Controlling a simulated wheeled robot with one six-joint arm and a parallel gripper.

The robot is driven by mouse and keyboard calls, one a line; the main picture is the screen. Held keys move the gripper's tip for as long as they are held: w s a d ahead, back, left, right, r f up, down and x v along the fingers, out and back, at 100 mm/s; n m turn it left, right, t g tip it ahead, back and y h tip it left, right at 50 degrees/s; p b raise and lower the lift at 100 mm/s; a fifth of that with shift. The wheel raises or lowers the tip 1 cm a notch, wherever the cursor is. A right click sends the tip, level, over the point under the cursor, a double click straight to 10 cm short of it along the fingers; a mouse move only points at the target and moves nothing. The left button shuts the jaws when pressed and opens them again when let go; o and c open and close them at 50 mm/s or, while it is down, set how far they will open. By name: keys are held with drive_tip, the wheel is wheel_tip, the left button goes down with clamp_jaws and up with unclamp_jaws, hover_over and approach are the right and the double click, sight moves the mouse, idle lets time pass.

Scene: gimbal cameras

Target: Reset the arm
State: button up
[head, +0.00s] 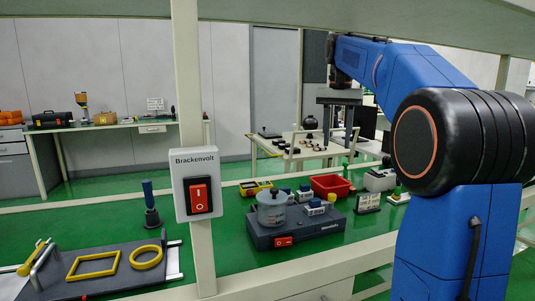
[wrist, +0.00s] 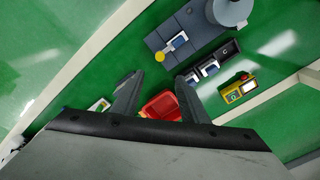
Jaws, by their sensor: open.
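My gripper (head: 338,132) hangs from my raised blue arm in the head view, fingers pointing down above the far part of the green bench. In the wrist view my gripper (wrist: 158,80) shows two dark fingers spread apart with nothing held between them. A red bin (head: 331,186) sits on the bench below and beyond; in the wrist view the red bin (wrist: 161,107) shows between the fingers, partly hidden by my gripper body. The bench surface (head: 365,226) is green. My arm's large black joint fills the right of the head view.
A Brackenvolt switch box (head: 197,184) is on a pale post. A dark board (head: 95,270) with yellow frames lies at left. A shelf edge (head: 300,14) crosses overhead.

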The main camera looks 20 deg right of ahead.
drive_tip(key=s+a+f+n+t, duration=0.1)
drive_tip(key=s+a+f+n, duration=0.2)
drive_tip(key=s+f, duration=0.7)
drive_tip(key=s+a+f+n+t, duration=0.2)
drive_tip(key=s+a+f+n, duration=0.1)
drive_tip(key=s+a+f, duration=0.4)
drive_tip(key=s+a+f+n+t, duration=0.1)
drive_tip(key=s+a+f, duration=0.4)
drive_tip(key=s+f, duration=0.8)
drive_tip(key=shift+a+f+n+t, duration=0.4)
drive_tip(key=shift+f+n, duration=0.15)
drive_tip(key=shift+n, duration=0.35)
drive_tip(key=shift+s, duration=0.1)
